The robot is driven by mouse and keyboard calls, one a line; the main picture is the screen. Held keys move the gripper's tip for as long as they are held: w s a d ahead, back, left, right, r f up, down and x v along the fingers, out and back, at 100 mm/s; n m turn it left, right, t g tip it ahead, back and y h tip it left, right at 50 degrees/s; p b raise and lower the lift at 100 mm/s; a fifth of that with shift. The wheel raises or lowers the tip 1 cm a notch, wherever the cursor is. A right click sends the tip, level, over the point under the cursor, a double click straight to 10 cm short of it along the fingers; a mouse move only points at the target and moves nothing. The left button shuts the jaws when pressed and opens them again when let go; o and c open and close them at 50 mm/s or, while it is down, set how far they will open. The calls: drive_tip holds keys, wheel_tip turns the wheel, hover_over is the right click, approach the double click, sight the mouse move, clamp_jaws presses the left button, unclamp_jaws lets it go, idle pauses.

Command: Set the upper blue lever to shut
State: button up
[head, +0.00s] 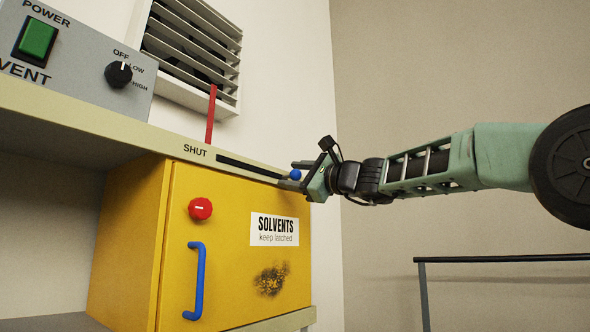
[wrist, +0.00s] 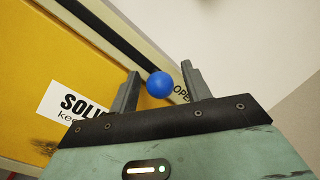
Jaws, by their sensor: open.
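The upper blue lever shows as a round blue knob (head: 296,174) at the right end of a dark slot (head: 240,166) in the shelf's front edge. The word SHUT is printed at the slot's left end. In the wrist view the blue knob (wrist: 159,84) sits between my two fingers, beside a partly covered word beginning OPE. My gripper (head: 300,172) is open around the knob, with a finger on either side. In the wrist view my gripper (wrist: 160,88) shows gaps beside the knob. The lever's stem is hidden behind the knob.
Below the shelf is a yellow SOLVENTS cabinet (head: 240,225) with a red knob (head: 200,208) and a blue handle (head: 195,280). A red upright bar (head: 211,114) stands above the slot, near a louvred vent (head: 190,55). A grey control box (head: 75,65) is upper left.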

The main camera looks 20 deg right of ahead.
clamp_jaws()
drive_tip(key=s+a+b, duration=0.2)
drive_tip(key=s+a, duration=0.1)
drive_tip(key=a, duration=0.2)
drive_tip(key=s+a+b, duration=0.2)
drive_tip(key=s+a, duration=0.2)
drive_tip(key=a, duration=0.1)
drive_tip(key=s+a+b, duration=0.2)
drive_tip(key=s+a, duration=0.1)
drive_tip(key=a, duration=0.2)
drive_tip(key=shift+s+f, duration=0.1)
drive_tip(key=shift+s, duration=0.25)
unclamp_jaws()
drive_tip(key=shift+s+a, duration=0.1)
